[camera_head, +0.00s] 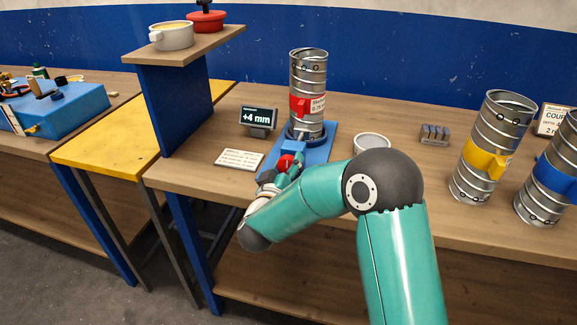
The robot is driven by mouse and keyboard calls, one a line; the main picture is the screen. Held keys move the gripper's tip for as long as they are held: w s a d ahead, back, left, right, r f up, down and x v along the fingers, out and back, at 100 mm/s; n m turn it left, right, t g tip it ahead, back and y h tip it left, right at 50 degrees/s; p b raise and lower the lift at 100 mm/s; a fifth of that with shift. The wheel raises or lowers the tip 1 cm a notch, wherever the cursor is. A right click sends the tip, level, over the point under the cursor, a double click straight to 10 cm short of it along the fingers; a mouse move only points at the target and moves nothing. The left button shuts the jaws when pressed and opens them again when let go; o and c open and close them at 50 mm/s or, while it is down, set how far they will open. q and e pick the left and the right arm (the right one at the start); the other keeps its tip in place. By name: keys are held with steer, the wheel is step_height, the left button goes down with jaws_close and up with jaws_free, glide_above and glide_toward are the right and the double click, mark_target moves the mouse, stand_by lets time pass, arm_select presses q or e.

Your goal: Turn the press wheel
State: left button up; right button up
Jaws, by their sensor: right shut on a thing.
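The blue press (318,143) stands on the wooden bench, and a spiral duct (309,75) with a red clamp stands upright on it. A red round part, which looks like the press wheel (286,161), sits at the front of the press. My right gripper (287,170) is at this wheel, shut on it; the fingers are small and partly hidden by my own arm. A small display (260,118) left of the press reads "+4 mm". My left gripper is out of view.
A paper card (238,159) lies left of the press, and a round dish (372,143) and a grey block (435,134) lie to its right. Ducts with yellow (486,160) and blue (556,173) clamps stand farther right.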

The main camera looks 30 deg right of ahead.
steer(key=shift+a+f+m+b, duration=0.1)
steer(key=shift+f+m+b, duration=0.2)
steer(key=shift+m+b, duration=0.35)
steer(key=m+b, duration=0.8)
steer(key=b, duration=0.1)
steer(key=shift+f+m, duration=0.2)
steer(key=shift+m, duration=0.15)
steer(key=m+b, duration=0.8)
steer(key=m, duration=0.1)
steer(key=shift+f, duration=0.15)
steer(key=m+b, duration=0.4)
steer(key=shift+m, duration=0.3)
steer(key=shift+m+b, duration=1.2)
steer(key=shift+b, duration=0.05)
steer(key=shift+m, duration=0.4)
steer(key=shift+b, duration=0.3)
steer(key=o, duration=1.2)
steer(key=shift+s+r, duration=0.1)
steer(key=shift+r, duration=0.1)
